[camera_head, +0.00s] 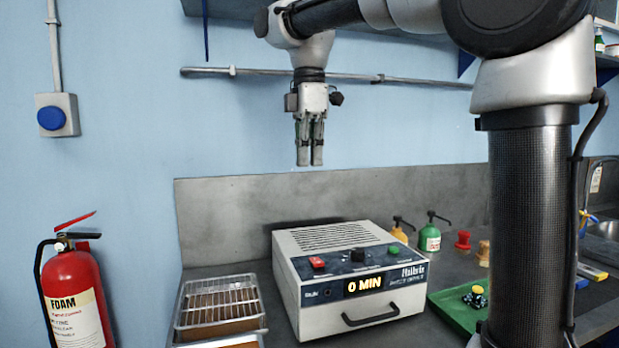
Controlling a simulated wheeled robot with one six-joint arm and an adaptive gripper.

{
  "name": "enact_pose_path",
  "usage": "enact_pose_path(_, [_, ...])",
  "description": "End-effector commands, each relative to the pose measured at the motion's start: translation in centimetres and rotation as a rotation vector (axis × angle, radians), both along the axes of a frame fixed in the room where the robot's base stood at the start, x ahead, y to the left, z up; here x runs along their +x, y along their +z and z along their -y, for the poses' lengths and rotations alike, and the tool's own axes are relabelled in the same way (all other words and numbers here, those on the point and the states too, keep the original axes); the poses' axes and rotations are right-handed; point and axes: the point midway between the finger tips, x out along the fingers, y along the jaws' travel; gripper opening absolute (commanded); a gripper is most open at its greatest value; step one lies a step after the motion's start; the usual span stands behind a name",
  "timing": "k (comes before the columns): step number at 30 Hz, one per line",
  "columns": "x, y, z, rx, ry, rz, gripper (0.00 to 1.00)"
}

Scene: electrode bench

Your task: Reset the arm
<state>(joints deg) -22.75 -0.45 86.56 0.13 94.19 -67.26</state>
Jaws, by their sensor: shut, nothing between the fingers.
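My gripper (310,160) hangs pointing down in the upper middle of the head view. Its two fingers are together and hold nothing. It is in the air above the bench, and nothing touches it. My arm reaches across the top of the view from the column at the right.
Below the gripper stands a white box device (297,297) with a display reading 0 MIN. A wire rack tray (262,318) sits left of it. Bottles (430,238) and a green tray (450,318) are to the right. A fire extinguisher (75,290) stands far left.

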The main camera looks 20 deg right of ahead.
Motion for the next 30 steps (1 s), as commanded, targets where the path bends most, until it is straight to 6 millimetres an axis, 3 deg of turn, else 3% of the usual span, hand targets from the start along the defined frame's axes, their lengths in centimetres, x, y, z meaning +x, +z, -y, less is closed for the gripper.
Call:
enact_pose_path(14, [0.0, 0.9, 0.0, 0.0, -0.005, 0.0, 0.0])
enact_pose_path(20, [1.2, 0.6, -0.5, 0.024, -0.181, 0.047, 0.0])
enact_pose_path(23, [1.8, -2.3, -0.8, 0.036, -0.362, 0.058, 0.0])
enact_pose_path(25, [1.2, -4.5, -0.3, 0.049, -0.508, 0.069, 0.0])
enact_pose_path(30, [-2.8, -9.2, 3.8, 0.109, -0.896, 0.115, 0.0])
